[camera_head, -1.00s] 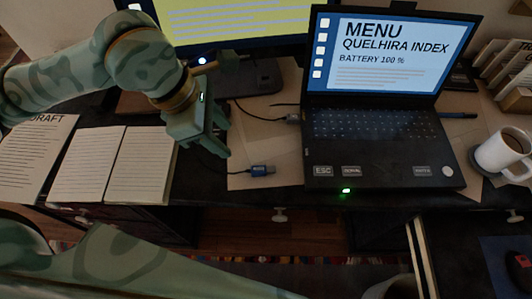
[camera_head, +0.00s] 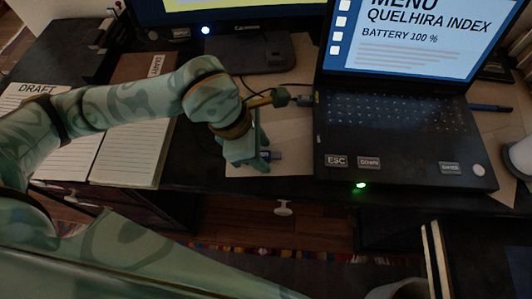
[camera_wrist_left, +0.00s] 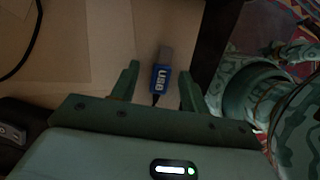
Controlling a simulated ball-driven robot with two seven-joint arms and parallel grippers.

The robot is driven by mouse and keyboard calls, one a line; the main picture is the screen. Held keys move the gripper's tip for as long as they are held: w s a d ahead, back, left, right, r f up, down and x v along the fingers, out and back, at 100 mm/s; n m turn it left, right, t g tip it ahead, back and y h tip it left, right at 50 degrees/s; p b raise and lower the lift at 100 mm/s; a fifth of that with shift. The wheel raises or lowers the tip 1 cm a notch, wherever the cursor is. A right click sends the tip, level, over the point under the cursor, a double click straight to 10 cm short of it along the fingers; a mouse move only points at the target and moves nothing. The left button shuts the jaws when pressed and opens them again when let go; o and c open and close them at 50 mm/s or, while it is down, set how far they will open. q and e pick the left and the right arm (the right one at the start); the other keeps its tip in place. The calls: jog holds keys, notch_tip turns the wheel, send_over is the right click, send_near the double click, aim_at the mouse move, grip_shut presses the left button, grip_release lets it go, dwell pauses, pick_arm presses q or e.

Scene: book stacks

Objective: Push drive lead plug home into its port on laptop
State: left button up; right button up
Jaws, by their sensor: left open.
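The drive lead plug is blue, marked USB, with a grey metal end; it lies on the pale paper in the left wrist view (camera_wrist_left: 161,78). In the head view only a bit of the plug (camera_head: 275,155) shows beside my left gripper (camera_head: 258,158). The left wrist view shows my left gripper (camera_wrist_left: 158,77) open, its fingers on either side of the plug with gaps to both. The open laptop (camera_head: 400,140) stands to the right. I cannot make out a free port on its left side. My right gripper is not in view.
Another cable end (camera_head: 304,100) meets the laptop's left side. A lined notebook (camera_head: 135,155) lies left, and a monitor stand (camera_head: 262,58) stands behind. The desk's front edge is close below the plug.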

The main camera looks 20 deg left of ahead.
pick_arm(q)
jog(key=shift+r, duration=0.1)
grip_shut()
